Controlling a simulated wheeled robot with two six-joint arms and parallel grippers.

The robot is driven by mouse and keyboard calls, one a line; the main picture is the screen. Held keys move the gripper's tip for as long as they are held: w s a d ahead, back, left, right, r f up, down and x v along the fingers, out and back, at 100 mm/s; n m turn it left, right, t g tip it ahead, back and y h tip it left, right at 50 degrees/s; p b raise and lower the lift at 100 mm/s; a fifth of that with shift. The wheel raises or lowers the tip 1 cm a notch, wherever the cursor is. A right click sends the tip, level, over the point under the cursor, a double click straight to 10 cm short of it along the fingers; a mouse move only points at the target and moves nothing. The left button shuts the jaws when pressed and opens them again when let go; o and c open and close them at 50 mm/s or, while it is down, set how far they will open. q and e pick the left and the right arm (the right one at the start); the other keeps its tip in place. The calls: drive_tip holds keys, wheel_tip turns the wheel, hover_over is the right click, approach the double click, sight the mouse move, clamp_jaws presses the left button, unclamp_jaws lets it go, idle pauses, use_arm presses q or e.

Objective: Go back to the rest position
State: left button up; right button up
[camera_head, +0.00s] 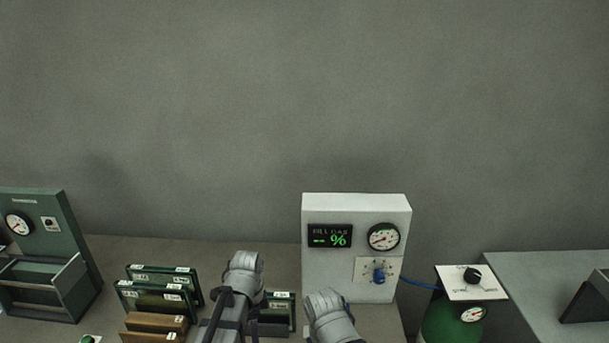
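My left arm (235,290) comes up from the bottom edge, left of the middle. Its grey rounded top covers part of the bench and of a small green-framed piece behind it. My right arm (330,316) shows at the bottom edge, in front of the white panel box. The two arms are apart, with a narrow gap between them. Only grey arm links show; no fingers of either gripper can be made out.
A white box (356,213) with a green display, dial and blue knob stands on the bench. Green-framed holders and brown blocks (155,322) lie left. A dark green machine (58,215) stands far left. A green cylinder (440,325) and grey table (540,270) are right.

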use_arm(q)
drive_tip(key=s+d+f+n+y+b, duration=0.1)
drive_tip(key=s+d+f+n+b, duration=0.6)
drive_tip(key=s+f+n+b, duration=0.4)
wheel_tip(320, 180, down, 3)
drive_tip(key=shift+d+r+b, duration=0.2)
drive_tip(key=shift+b, duration=0.6)
use_arm(e)
wheel_tip(320, 180, down, 14)
drive_tip(key=shift+w+r, duration=0.15)
